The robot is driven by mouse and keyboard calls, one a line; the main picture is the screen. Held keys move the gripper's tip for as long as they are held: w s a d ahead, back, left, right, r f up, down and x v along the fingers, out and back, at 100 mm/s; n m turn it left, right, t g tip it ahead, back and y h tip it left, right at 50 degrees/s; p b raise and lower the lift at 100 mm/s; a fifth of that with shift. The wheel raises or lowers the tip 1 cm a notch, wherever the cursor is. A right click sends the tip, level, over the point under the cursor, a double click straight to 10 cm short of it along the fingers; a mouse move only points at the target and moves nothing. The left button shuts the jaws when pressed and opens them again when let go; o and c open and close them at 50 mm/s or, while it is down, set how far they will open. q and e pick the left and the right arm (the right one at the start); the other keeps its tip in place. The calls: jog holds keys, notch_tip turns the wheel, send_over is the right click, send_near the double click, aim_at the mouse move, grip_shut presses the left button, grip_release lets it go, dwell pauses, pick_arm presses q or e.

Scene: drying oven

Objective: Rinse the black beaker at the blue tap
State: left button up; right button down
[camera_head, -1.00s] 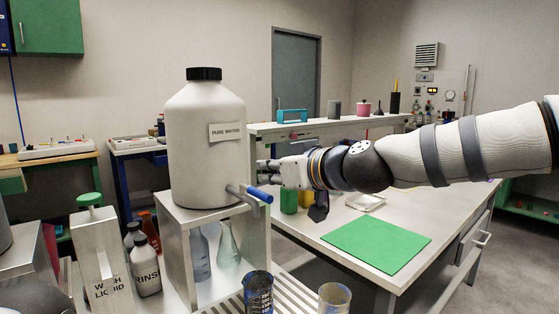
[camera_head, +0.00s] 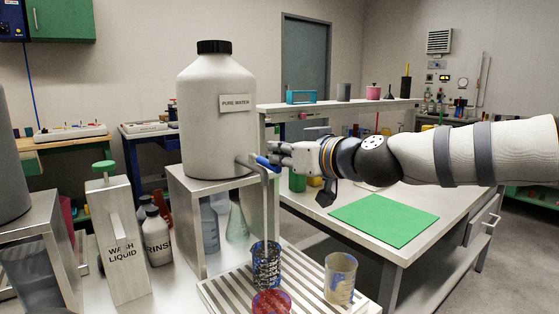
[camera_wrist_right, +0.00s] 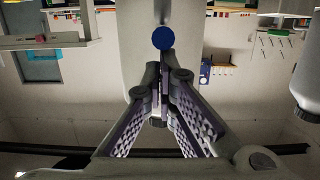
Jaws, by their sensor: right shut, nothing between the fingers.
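The black beaker (camera_head: 266,268) stands upright on a slatted rack under the blue tap. The tap's blue handle (camera_head: 266,162) sticks out from the front of the white PURE WATER jug (camera_head: 210,125). A thin pale stream (camera_head: 265,215) runs from the tap down into the black beaker. My right gripper (camera_head: 276,155) is shut and empty, with its fingertips at the handle; I cannot tell whether they touch. In the right wrist view the handle's round blue end (camera_wrist_right: 163,38) shows just beyond the closed fingers (camera_wrist_right: 160,95). My left gripper is out of view.
A glass beaker (camera_head: 340,278) and a red beaker (camera_head: 272,303) stand near the black one. A WASH LIQUID dispenser (camera_head: 122,245) and a RINSE bottle (camera_head: 157,240) are at left. A green mat (camera_head: 385,220) lies on the clear bench beneath my right arm.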

jog(key=shift+w+d+f, duration=0.1)
jog(key=shift+w+f, duration=0.05)
jog(key=shift+f, duration=0.3)
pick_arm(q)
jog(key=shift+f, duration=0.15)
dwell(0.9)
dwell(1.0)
